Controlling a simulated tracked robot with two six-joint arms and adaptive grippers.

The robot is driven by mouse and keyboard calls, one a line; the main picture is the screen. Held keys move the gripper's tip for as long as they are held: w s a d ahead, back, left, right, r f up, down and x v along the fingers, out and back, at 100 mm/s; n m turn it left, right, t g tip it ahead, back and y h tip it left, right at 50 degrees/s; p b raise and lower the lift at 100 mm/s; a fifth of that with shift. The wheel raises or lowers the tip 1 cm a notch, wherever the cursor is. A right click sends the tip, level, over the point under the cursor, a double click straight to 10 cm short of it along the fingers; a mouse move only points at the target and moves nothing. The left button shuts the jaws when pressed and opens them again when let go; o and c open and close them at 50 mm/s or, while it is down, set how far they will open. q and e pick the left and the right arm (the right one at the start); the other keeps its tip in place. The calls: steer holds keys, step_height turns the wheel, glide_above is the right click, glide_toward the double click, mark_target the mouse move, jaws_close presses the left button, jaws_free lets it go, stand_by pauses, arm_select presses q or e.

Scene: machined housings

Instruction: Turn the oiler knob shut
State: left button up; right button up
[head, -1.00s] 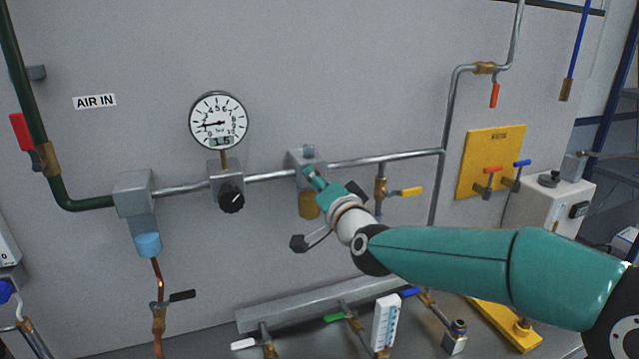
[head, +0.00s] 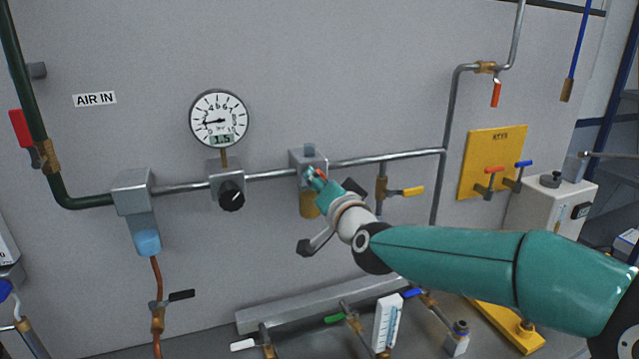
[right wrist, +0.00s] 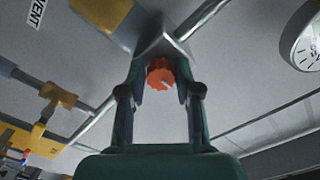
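The oiler is a grey block (head: 298,158) on the wall pipe with an amber bowl (head: 309,206) below it. Its orange-red knob (right wrist: 160,76) faces the right wrist camera and has a pale mark on its face. In the head view only a bit of the knob shows beside my fingertips. My right gripper (right wrist: 160,88) is open, with one finger on each side of the knob and narrow gaps seen between. It also shows in the head view (head: 319,180), at the front of the oiler. My left gripper is not in view.
A round gauge (head: 219,120) and black regulator knob (head: 231,195) are left of the oiler. The wall below the regulator is clear.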

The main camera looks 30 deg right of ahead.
steer(key=o, duration=0.3)
steer(key=v, duration=1.2)
stand_by(0.4)
